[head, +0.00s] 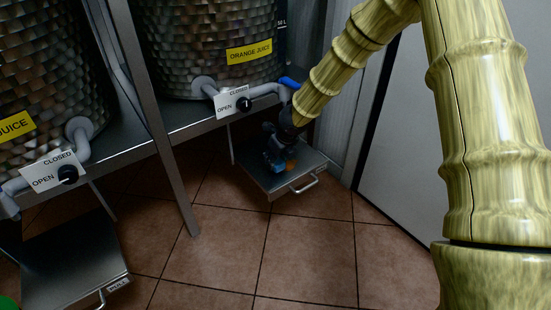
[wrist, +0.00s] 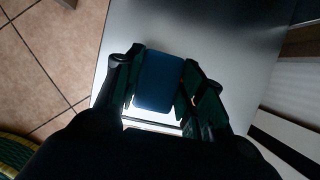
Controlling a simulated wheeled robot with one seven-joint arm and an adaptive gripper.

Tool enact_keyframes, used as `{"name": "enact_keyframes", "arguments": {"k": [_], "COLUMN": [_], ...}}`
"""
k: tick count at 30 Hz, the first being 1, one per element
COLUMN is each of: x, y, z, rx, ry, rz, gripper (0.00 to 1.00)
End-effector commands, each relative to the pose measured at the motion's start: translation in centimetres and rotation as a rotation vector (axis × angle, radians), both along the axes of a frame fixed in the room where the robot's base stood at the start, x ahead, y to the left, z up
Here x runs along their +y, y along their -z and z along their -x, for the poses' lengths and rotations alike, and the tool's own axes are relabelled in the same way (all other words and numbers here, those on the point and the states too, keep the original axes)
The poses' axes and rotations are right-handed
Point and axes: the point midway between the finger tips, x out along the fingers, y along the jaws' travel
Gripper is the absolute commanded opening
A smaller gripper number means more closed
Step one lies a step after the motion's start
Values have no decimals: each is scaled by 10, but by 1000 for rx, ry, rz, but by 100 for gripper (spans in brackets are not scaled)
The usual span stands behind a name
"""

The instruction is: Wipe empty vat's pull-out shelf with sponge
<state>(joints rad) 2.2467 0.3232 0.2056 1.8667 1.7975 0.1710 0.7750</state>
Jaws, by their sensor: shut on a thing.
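My gripper (head: 272,156) is shut on a blue sponge (wrist: 159,81), which sits between both fingers in the wrist view. The gripper points down at the pull-out shelf (head: 294,183) under the vat (head: 207,45) labelled orange juice. This grey metal shelf is pulled out, with a bar handle at its front; it also shows in the wrist view (wrist: 235,50). The sponge is at or just above the shelf surface; I cannot tell if it touches. A small orange patch (head: 291,164) shows right beside the gripper. Whether this vat is empty cannot be seen.
A second vat (head: 42,60) stands at the left, with another pulled-out shelf (head: 65,265) below it. A metal stand leg (head: 170,160) is between them. A white panel (head: 405,130) is close on the right. Tiled floor (head: 240,250) in front is clear.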

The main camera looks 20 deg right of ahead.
Motion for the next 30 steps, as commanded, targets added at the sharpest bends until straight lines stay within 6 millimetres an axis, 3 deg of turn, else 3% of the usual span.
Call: {"name": "enact_keyframes", "arguments": {"k": [30], "x": [0], "y": [16], "z": [0], "rx": [0], "ry": [0], "rz": [0], "gripper": [20]}}
